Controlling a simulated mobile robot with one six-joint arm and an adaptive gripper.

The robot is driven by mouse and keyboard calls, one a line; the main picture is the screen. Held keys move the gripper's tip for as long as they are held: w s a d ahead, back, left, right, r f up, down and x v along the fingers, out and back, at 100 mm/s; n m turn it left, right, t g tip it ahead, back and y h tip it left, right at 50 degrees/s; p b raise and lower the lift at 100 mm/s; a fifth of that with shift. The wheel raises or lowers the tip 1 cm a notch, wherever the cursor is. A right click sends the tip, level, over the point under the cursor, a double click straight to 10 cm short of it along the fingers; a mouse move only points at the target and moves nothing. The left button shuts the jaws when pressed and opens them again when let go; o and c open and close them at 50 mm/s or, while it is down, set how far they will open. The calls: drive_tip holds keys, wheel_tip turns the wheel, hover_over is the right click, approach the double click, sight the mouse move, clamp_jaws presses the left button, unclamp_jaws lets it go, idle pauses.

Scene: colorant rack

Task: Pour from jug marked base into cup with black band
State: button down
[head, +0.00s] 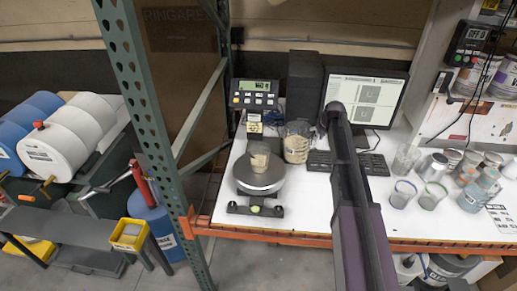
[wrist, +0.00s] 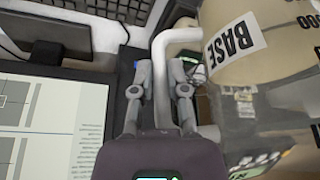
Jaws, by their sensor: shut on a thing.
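The jug marked BASE (wrist: 245,60) fills the right of the wrist view, its pale contents showing through the wall. My gripper (wrist: 168,75) is shut on its whitish handle. In the head view the jug (head: 297,146) is left of my arm, which hides the gripper; whether its bottom touches the table is unclear. A clear cup with beige contents (head: 259,157) stands on the round scale pan (head: 258,179), left of the jug. Its band colour cannot be made out.
A scale display (head: 254,87) stands behind the pan. A monitor (head: 366,97) and keyboard (head: 372,164) are beside my arm. A blue-banded cup (head: 402,194), a green-banded cup (head: 432,195) and several cans stand at right. A green rack post (head: 150,130) rises at left.

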sight(313, 128)
drive_tip(key=shift+s+a+r+n+t+h+p, duration=0.25)
drive_tip(key=shift+a+r+t+h+p, duration=0.1)
drive_tip(key=shift+a+r+h+p, duration=0.5)
drive_tip(key=shift+s+a+r+n+t+h+p, duration=0.15)
drive_tip(key=shift+s+a+r+t+h+p, duration=0.15)
drive_tip(key=shift+r+h, duration=0.5)
drive_tip(key=shift+s+a+r+n+t+h+p, duration=0.3)
drive_tip(key=shift+a+r+h+p, duration=0.3)
drive_tip(key=shift+r, duration=0.55)
drive_tip(key=shift+s+a+r+t+h+p, duration=0.2)
drive_tip(key=shift+a+r+t+h, duration=0.15)
drive_tip(key=shift+a+r, duration=0.25)
drive_tip(key=shift+s+a+r+t+h+p, duration=0.2)
drive_tip(key=shift+a+r+h, duration=0.25)
drive_tip(key=shift+r, duration=0.15)
drive_tip(key=shift+w+r, duration=0.1)
drive_tip(key=shift+r, duration=0.05)
drive_tip(key=shift+s+a+r+h, duration=0.25)
drive_tip(key=shift+r+h, duration=0.1)
drive_tip(key=shift+r, duration=0.2)
drive_tip(key=shift+w+a+r, duration=0.1)
